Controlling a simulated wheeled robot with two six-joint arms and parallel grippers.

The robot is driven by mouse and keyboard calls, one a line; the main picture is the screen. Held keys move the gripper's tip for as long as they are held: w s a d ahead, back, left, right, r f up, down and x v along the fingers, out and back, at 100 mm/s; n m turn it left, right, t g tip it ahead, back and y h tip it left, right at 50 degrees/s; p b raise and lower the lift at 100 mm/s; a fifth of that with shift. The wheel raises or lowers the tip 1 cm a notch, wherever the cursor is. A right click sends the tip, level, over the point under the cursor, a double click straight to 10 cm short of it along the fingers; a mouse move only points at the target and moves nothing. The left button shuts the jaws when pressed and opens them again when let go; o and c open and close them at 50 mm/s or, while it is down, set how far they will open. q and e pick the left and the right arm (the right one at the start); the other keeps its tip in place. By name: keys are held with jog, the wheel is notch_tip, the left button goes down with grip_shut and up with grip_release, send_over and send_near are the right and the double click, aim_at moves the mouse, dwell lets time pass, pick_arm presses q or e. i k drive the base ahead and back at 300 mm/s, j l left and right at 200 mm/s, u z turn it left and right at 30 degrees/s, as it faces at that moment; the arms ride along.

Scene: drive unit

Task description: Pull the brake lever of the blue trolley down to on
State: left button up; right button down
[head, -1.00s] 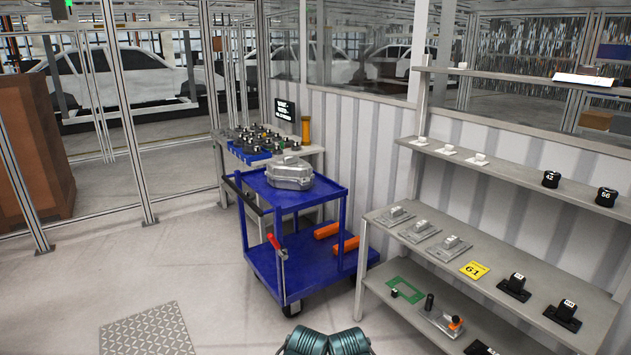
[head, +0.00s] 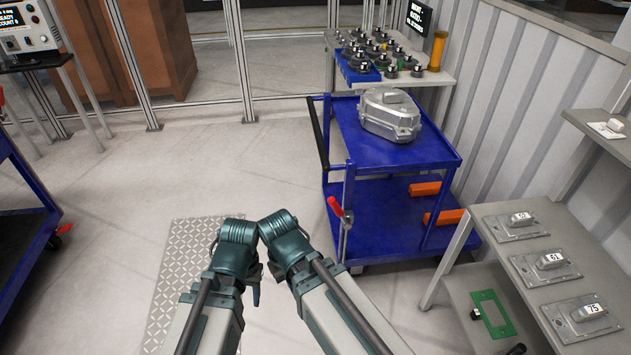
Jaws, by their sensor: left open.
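The blue trolley (head: 400,158) stands right of centre, with a grey metal housing (head: 390,115) on its top shelf. Its brake lever (head: 335,206) has a red grip and sits on the near post, slanting up and to the left. My left gripper (head: 256,288) shows only as a small dark part below the teal arm joints, largely hidden by my arm. It is open, well short of the lever and to its lower left. I cannot make out my right gripper; only its arm shows.
A shelf rack (head: 490,215) with numbered parts stands close at the right. A bench (head: 440,72) with dark parts stands behind the trolley. Another blue cart (head: 45,205) is at the left edge. The floor left of the trolley is clear, with a metal floor plate (head: 180,262).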

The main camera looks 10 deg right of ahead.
aim_at(333, 201)
jog(key=i+l+u, duration=0.1)
jog(key=l, duration=0.3)
jog(key=i+l+u, duration=0.15)
jog(key=l, duration=0.3)
jog(key=l+u, duration=0.1)
jog(key=l, duration=0.3)
jog(key=i, duration=0.05)
